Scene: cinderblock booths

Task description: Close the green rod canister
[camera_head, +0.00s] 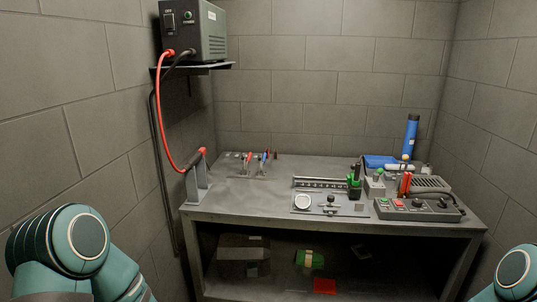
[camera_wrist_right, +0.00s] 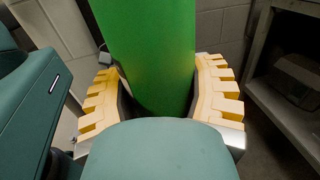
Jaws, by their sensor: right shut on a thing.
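A green canister (camera_wrist_right: 150,45), a smooth upright-looking cylinder, fills the middle of the right wrist view. My right gripper (camera_wrist_right: 158,66) is shut on it, with a yellow toothed finger pad on each side. Its upper end runs out of the frame and its lower part is hidden behind my gripper's body, so I cannot tell whether it has a lid on. The head view does not show the canister or either gripper; only teal parts of my arms show at its lower corners. My left gripper is out of view.
A grey metal table (camera_head: 240,190) stands against the block walls. It holds a blue cylinder (camera_head: 411,135), a control box (camera_head: 418,208) and a small rail fixture (camera_head: 328,185). Boxes lie on the shelf below. A power box (camera_head: 195,32) hangs at upper left, with a red cable (camera_head: 161,120).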

